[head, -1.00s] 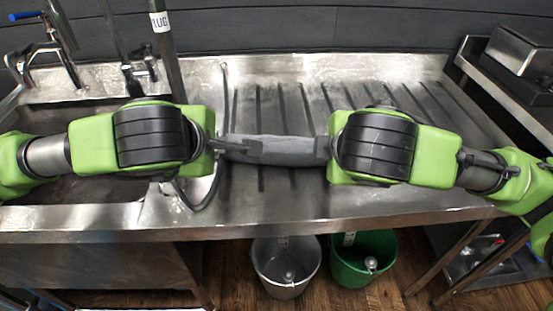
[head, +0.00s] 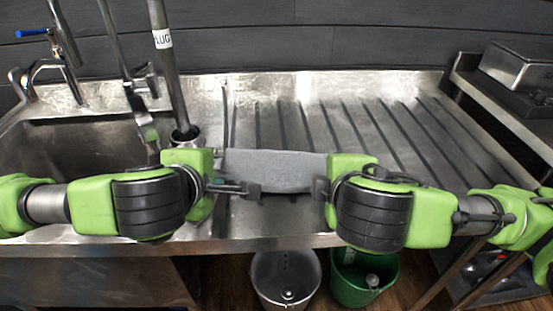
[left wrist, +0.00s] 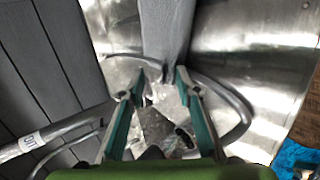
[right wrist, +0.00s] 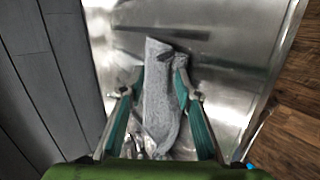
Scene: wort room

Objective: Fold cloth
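The grey cloth (head: 270,168) lies as a long, narrow strip on the ribbed steel drainboard, running left to right. My left gripper (head: 243,188) is at the cloth's left end, near its front edge. In the left wrist view its fingers (left wrist: 160,78) stand apart, with the cloth's end (left wrist: 168,30) just at the gap between the tips. My right gripper (head: 320,188) is at the cloth's right end. In the right wrist view its fingers (right wrist: 157,80) are spread, with the cloth (right wrist: 160,100) between them. Contact with the cloth is unclear.
The sink basin (head: 80,150) and taps (head: 50,65) are at the left, with an upright pipe (head: 168,80) behind my left arm. Free drainboard (head: 400,130) extends at the right. A grey bucket (head: 286,278) and a green bucket (head: 364,278) stand on the floor below the counter.

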